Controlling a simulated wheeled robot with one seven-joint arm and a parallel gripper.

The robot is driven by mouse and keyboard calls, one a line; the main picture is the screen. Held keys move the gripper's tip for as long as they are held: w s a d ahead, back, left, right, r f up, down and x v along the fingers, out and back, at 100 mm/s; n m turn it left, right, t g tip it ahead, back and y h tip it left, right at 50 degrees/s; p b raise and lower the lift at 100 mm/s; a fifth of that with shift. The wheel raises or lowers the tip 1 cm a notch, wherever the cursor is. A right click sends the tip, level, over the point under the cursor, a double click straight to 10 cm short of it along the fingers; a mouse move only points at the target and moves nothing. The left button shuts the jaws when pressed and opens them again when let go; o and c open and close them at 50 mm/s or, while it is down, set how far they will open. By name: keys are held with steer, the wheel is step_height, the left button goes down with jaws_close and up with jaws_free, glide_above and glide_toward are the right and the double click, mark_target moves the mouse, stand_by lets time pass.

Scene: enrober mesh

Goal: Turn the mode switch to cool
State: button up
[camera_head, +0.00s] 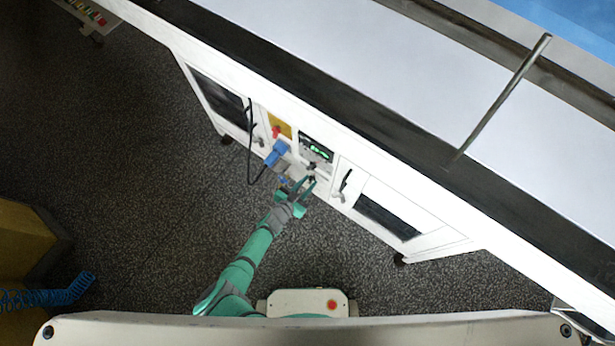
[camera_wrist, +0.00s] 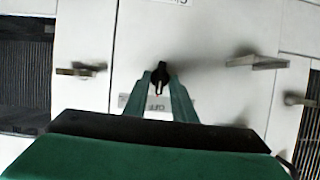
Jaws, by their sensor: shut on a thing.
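The mode switch is a small black knob (camera_wrist: 160,76) on the white front panel of the machine (camera_wrist: 210,30). In the wrist view my gripper (camera_wrist: 158,90) has its two green fingers on either side of the knob, shut on it. A label (camera_wrist: 155,103) lies just by the knob, partly hidden by the fingers; I cannot read it surely. In the head view my gripper (camera_head: 307,182) reaches the panel below the green-lit display (camera_head: 319,152). The knob's pointer setting is too small to tell.
A blue plug (camera_head: 277,152) with a black cable sits left of the display, below a yellow plate with a red knob (camera_head: 277,131). Door handles (camera_wrist: 82,70) and (camera_wrist: 255,62) stick out beside the knob. Dark floor (camera_head: 140,190) is clear to the left.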

steer(key=m+t+y, duration=0.1)
steer(key=m, duration=0.2)
steer(key=shift+s+d+t, duration=0.1)
steer(key=shift+t, duration=0.2)
steer(key=shift+s+d+f+m+t+y, duration=0.1)
steer(key=shift+m+t+y, duration=0.3)
steer(key=shift+m, duration=0.25)
steer(key=shift+d+f+m+t+y, duration=0.1)
steer(key=shift+m+t+y, duration=0.25)
steer(key=shift+m, duration=0.3)
steer(key=o, duration=0.7)
steer(key=shift+m, duration=0.3)
steer(key=shift+c, duration=0.2)
